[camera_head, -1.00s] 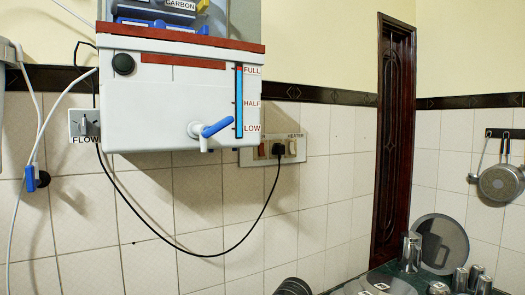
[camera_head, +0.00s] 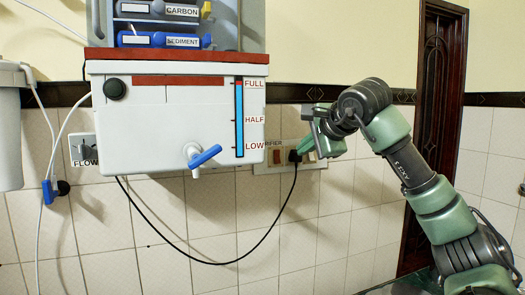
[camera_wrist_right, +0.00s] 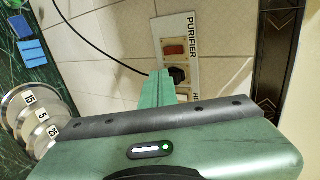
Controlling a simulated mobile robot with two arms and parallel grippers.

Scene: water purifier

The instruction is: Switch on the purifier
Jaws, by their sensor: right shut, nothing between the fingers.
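The white purifier (camera_head: 160,125) hangs on the wall at left in the head view, with a blue tap (camera_head: 203,157) and a blue level gauge. Right of it is the switch panel (camera_head: 321,175), with a brown switch (camera_head: 279,158) and a black plug (camera_head: 294,156). My right gripper (camera_head: 302,147) is shut and empty in front of the panel. In the right wrist view its green fingers (camera_wrist_right: 157,76) are together, beside the plug (camera_wrist_right: 179,76) and the red-brown switch (camera_wrist_right: 174,49) labelled PURIFIER. Contact cannot be told. The gripper partly covers the panel's HEATER side. My left gripper is out of view.
A black cord (camera_head: 190,257) loops from the purifier to the plug. A FLOW valve plate (camera_head: 83,150) is on the wall at left. A dark door (camera_head: 440,60) stands behind my right arm. Several round weights (camera_wrist_right: 38,118) lie on a green surface in the wrist view.

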